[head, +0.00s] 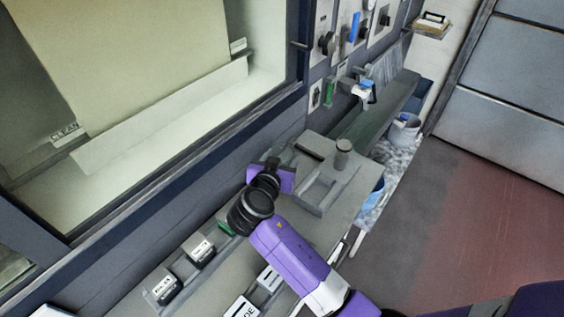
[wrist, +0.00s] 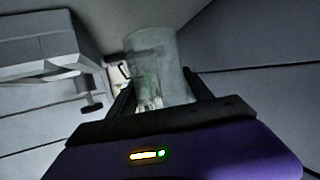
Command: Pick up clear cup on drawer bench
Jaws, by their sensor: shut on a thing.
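The clear cup (wrist: 153,55) stands between the fingers of my gripper (wrist: 160,98) in the wrist view. It is see-through, with a round rim toward the top of the picture. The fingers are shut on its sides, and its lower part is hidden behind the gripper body. In the head view my gripper (head: 271,166) is over the back edge of the drawer bench (head: 335,205), near the wall. I cannot make out the cup there; my gripper and wrist hide that spot.
A grey lidded jar (head: 343,153) stands on the bench to the right of my gripper, by a raised square frame (head: 318,188). Small labelled boxes (head: 200,251) lie at the lower left. The window frame (head: 165,175) runs close along the left. The floor (head: 470,210) at right is clear.

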